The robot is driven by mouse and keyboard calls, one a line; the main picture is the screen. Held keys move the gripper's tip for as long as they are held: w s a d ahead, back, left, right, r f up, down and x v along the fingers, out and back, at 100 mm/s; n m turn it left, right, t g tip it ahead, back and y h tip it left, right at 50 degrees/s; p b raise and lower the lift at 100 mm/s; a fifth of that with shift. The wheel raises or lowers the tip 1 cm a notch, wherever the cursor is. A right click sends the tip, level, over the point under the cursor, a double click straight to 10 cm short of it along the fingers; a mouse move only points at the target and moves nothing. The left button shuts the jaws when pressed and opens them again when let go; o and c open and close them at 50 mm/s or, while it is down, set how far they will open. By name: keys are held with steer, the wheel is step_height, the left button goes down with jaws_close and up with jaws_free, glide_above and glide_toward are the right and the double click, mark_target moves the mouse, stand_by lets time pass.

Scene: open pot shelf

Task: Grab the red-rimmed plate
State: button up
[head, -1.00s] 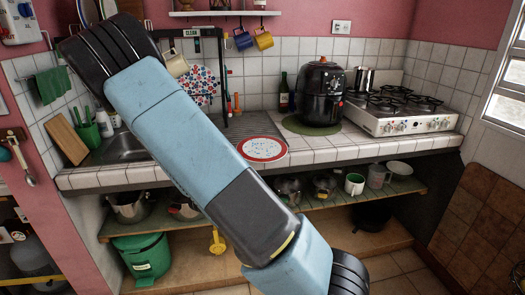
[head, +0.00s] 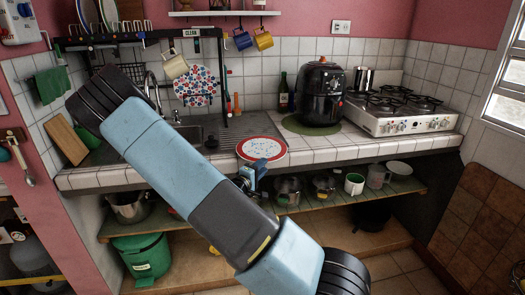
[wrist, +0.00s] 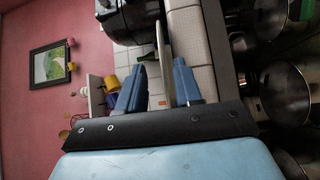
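The red-rimmed plate (head: 262,149) lies flat at the front of the counter, by the sink's drainboard, with a pale speckled centre. In the wrist view, which is turned sideways, the plate (wrist: 164,60) shows edge-on as a thin pale strip. My gripper's two blue fingers (wrist: 160,88) stand apart, one on each side of that strip, with gaps visible. The plate's near edge appears to reach between them.
The black air fryer (head: 321,93) stands behind and right of the plate on a green mat. The stove (head: 405,112) is farther right. Pots and cups, including a green-white mug (head: 354,184), sit on the shelf (head: 315,203) under the counter.

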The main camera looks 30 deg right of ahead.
mark_target(262, 150)
steer(key=shift+w+x, duration=0.25)
steer(key=shift+x, duration=2.65)
steer(key=shift+a+f, duration=0.15)
steer(key=shift+f, duration=0.05)
steer(key=shift+c, duration=0.2)
jaws_close()
